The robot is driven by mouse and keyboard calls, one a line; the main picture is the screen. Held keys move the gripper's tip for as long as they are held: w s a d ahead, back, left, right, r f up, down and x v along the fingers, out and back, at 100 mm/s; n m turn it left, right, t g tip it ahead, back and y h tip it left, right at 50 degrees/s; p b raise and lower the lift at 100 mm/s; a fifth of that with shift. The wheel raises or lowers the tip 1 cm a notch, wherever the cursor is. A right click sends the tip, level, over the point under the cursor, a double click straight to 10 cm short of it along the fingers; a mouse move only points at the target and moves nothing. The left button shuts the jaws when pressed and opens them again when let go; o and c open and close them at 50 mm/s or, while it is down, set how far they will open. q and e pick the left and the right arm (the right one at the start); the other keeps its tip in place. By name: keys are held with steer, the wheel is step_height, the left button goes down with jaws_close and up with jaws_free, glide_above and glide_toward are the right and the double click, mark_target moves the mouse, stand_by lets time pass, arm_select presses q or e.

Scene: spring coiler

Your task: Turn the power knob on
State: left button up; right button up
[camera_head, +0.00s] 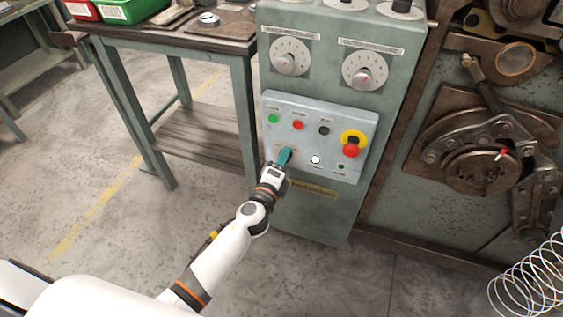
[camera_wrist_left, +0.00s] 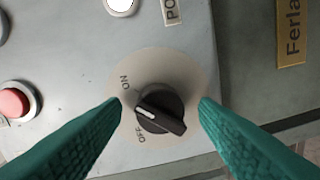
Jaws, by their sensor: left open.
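The power knob (camera_wrist_left: 162,110) is a black rotary switch on a round beige plate (camera_wrist_left: 188,75) with ON and OFF labels. In the left wrist view its white mark points left, between the two labels. My left gripper (camera_wrist_left: 161,103) is open, with one teal finger on each side of the knob and visible gaps between. In the head view my left gripper (camera_head: 286,155) is at the lower left of the grey control panel (camera_head: 320,112) and covers the knob there. My right gripper is not in view.
A red button (camera_wrist_left: 14,102) and a white button (camera_wrist_left: 121,5) are near the knob. A yellow-ringed emergency stop (camera_head: 351,149) is to the right on the panel. A workbench (camera_head: 210,45) stands at left, the coiling machine (camera_head: 475,150) at right.

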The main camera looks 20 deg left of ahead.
arm_select(q)
steer(key=s, duration=1.2)
steer(key=shift+a+r, duration=0.2)
steer(key=shift+r, duration=0.2)
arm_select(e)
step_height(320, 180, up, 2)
